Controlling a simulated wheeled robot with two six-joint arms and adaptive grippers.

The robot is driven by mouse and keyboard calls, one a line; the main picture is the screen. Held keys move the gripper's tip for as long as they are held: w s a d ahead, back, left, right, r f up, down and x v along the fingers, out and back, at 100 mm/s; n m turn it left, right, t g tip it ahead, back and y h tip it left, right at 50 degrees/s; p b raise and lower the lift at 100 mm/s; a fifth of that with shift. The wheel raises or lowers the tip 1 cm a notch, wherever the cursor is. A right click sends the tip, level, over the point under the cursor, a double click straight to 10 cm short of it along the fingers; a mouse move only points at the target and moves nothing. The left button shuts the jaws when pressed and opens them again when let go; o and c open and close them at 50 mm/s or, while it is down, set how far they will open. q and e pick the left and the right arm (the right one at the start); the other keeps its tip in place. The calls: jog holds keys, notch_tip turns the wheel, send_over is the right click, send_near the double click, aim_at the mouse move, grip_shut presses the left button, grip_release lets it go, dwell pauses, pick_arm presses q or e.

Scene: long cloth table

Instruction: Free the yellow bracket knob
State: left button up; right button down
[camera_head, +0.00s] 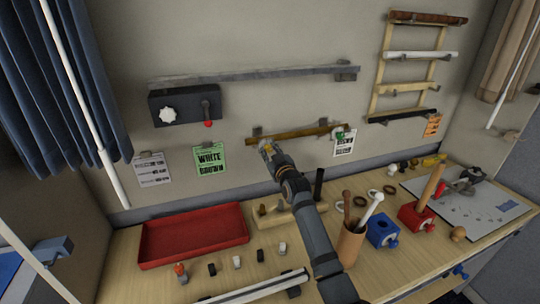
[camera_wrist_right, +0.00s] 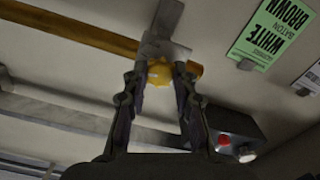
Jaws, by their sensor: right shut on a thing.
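The yellow bracket knob (camera_wrist_right: 160,73) sits under a grey metal bracket (camera_wrist_right: 163,46) that carries a brown baton (camera_wrist_right: 85,36) along the wall. A green knob (camera_head: 339,134) is at the right bracket. My left gripper is not in view.
A green sign (camera_head: 210,159) and a black box with a red-tipped lever (camera_head: 206,107) are on the wall to the left. A red tray (camera_head: 195,236), a brown cup of sticks (camera_head: 352,243) and a blue block (camera_head: 382,231) stand on the table below.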

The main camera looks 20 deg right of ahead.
jog(key=n+b, duration=0.2)
jog(key=n, duration=0.2)
jog(key=shift+f+n, duration=0.1)
jog(key=shift+n, duration=0.2)
jog(key=n+b, duration=0.1)
jog(key=n, duration=0.2)
jog(key=shift+n, duration=0.3)
jog(key=n+b, duration=0.1)
jog(key=n, duration=0.3)
jog(key=shift+b, duration=0.35)
jog(key=shift+f+n+b, duration=0.1)
jog(key=shift+n+b, duration=0.25)
jog(key=shift+n, duration=1.75)
jog(key=c, duration=1.1)
grip_release()
jog(key=shift+o, duration=0.2)
